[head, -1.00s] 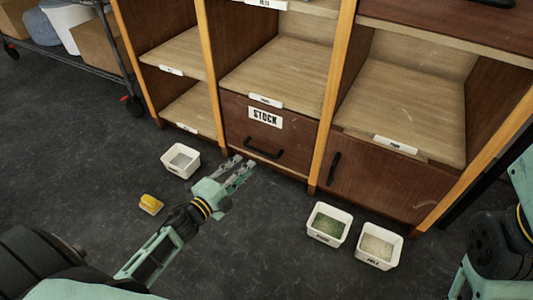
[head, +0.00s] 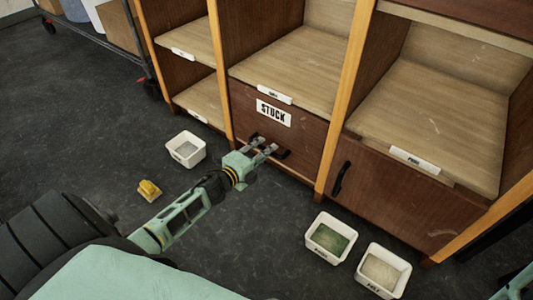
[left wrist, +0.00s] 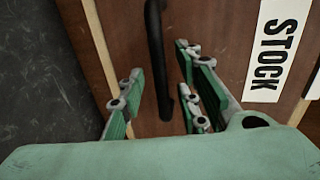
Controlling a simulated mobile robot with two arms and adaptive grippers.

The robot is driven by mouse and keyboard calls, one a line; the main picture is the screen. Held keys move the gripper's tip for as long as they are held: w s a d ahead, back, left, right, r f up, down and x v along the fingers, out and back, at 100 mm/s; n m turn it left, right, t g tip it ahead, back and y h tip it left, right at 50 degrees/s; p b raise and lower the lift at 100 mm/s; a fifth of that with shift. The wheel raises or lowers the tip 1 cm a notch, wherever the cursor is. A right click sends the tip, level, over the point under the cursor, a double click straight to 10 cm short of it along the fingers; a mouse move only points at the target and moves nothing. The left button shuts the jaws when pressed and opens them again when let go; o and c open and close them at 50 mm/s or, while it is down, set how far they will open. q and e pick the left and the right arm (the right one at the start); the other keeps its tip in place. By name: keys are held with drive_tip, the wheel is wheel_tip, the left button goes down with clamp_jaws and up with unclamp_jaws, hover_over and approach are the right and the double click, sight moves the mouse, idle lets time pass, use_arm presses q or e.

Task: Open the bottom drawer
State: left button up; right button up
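The bottom drawer (head: 301,134) is a dark brown front with a white STOCK label (head: 273,113) and a black bar handle (head: 284,154). It looks shut in the cabinet's middle column. My left gripper (head: 266,145) is at the handle and covers part of it in the head view. In the left wrist view its fingers (left wrist: 158,95) are open, with the black handle (left wrist: 158,60) running between them. I see a gap on both sides of the handle. My right gripper is not in view; only part of my right arm shows at the lower right edge.
White bins stand on the dark floor: one (head: 186,149) left of my left gripper, a green-filled one (head: 331,238) and a pale-filled one (head: 384,271) at the lower right. A yellow object (head: 149,190) lies at the left. A cabinet door (head: 395,190) is right of the drawer.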

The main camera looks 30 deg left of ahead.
use_arm(q)
drive_tip(key=shift+x, duration=0.8)
clamp_jaws()
